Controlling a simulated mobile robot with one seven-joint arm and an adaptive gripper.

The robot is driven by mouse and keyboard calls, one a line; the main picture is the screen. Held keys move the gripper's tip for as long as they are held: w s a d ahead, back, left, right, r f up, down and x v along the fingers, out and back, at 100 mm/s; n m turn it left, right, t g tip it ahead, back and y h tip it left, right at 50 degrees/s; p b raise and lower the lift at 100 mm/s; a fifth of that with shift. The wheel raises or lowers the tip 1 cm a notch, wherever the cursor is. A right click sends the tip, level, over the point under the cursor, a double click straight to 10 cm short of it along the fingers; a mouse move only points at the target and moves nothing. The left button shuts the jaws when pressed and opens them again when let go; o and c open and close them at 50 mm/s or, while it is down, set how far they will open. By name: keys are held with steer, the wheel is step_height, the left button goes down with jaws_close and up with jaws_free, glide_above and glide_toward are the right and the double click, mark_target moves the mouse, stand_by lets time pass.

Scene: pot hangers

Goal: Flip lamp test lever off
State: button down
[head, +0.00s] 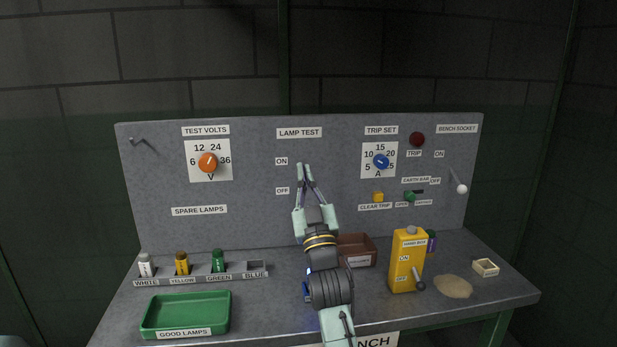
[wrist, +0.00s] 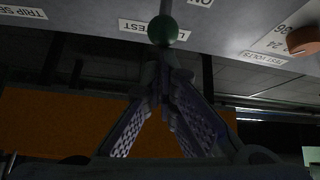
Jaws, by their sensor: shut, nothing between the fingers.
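The lamp test lever shows in the wrist view as a green ball knob (wrist: 162,30) on a thin grey shaft. In the head view my gripper hides it. The knob overlaps the upside-down LAMP TEST label (wrist: 139,27) in the wrist view. My gripper (head: 303,168) is shut and empty in front of the panel, just right of the ON label (head: 281,161) and OFF label (head: 282,190). In the wrist view the closed fingertips of my gripper (wrist: 160,72) point at the knob. I cannot tell whether they touch it.
The grey panel (head: 240,222) carries an orange dial (head: 208,162), a blue dial (head: 381,161) and a white-knobbed lever (head: 461,188). On the bench stand a green tray (head: 186,314), a brown bin (head: 358,249) and a yellow box (head: 406,262) with a lever.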

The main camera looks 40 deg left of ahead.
steer(key=shift+d+f+b, duration=0.15)
steer(key=shift+f+b, duration=1.6)
steer(key=shift+f, duration=0.35)
step_height(320, 180, up, 11)
steer(key=shift+s+f, duration=0.2)
steer(key=shift+s, duration=0.05)
